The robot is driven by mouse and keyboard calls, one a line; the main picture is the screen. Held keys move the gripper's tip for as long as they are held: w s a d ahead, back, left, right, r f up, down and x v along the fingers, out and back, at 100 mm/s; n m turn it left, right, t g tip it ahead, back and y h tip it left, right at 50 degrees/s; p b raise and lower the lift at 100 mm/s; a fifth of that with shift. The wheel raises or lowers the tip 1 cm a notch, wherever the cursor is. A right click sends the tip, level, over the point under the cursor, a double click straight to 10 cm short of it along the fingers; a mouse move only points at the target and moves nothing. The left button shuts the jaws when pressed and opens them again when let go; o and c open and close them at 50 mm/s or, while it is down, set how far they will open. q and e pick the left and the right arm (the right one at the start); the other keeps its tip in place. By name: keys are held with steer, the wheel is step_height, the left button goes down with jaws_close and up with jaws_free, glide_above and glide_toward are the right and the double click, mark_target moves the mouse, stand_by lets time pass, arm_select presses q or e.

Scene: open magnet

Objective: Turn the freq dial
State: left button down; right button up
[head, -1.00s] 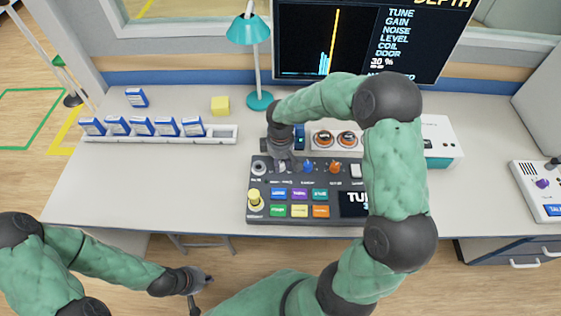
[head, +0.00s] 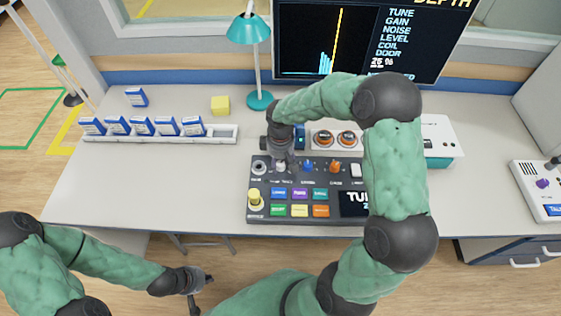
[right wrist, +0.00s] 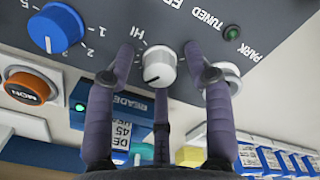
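The freq dial is a small pale knob with a dark pointer line, next to a "HI" mark. It sits on the dark control panel (head: 300,215), and shows in the right wrist view (right wrist: 157,67) and in the head view (head: 281,167). My right gripper (right wrist: 160,60) is over it, with fingers spread on both sides and a third finger below it in the picture. Gaps show between the fingers and the dial, so the gripper looks open. My left gripper (head: 203,290) is open and empty, low in front of the desk.
A blue knob (right wrist: 55,28) and a second pale knob (right wrist: 229,76), partly behind a finger, flank the dial. The monitor (head: 360,40) shows a bar graph and a percentage. A lamp (head: 259,100), yellow cube (head: 220,104) and blue-white boxes (head: 141,126) stand on the desk.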

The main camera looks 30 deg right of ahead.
mark_target(280, 163)
step_height(280, 163, up, 12)
stand_by(0.7)
stand_by(0.4)
